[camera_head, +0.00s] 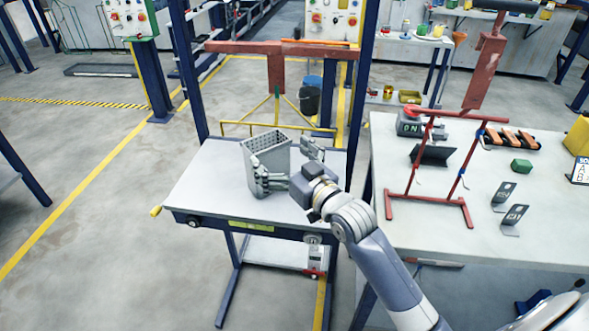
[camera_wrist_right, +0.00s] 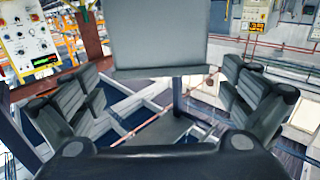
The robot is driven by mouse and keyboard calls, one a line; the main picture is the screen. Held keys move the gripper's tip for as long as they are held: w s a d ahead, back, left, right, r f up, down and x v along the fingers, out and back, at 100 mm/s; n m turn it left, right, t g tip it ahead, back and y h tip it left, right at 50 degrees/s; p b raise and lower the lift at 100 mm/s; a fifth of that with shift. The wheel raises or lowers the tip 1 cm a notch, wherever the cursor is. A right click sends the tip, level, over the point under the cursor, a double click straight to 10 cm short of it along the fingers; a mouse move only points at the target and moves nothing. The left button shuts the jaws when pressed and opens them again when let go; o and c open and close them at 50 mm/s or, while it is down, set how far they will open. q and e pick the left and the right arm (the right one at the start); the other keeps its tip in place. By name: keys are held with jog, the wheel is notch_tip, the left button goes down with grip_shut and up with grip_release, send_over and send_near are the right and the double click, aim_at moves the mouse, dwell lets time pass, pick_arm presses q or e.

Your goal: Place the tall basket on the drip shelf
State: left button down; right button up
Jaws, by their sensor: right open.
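The tall basket (camera_head: 268,153) is a grey, perforated, open-topped box at the middle of the head view. It appears upright on the grey-topped shelf (camera_head: 205,185), which looks like the drip shelf; its base is partly hidden by my finger. My right gripper (camera_head: 284,160) is open, with one finger in front of the basket's lower part and the other to its right. In the right wrist view the basket's plain grey wall (camera_wrist_right: 160,35) lies ahead, centred between the spread fingers (camera_wrist_right: 160,100), with a visible gap on both sides. My left gripper is not in view.
A red hanger frame (camera_head: 275,75) stands behind the shelf between blue posts, with a yellow rail below. The shelf's left part is bare.

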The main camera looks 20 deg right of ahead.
jog(key=s+d, duration=0.1)
jog(key=s, duration=0.5)
jog(key=shift+s+b, duration=0.15)
jog(key=shift+b, duration=0.15)
jog(key=shift+d, duration=0.1)
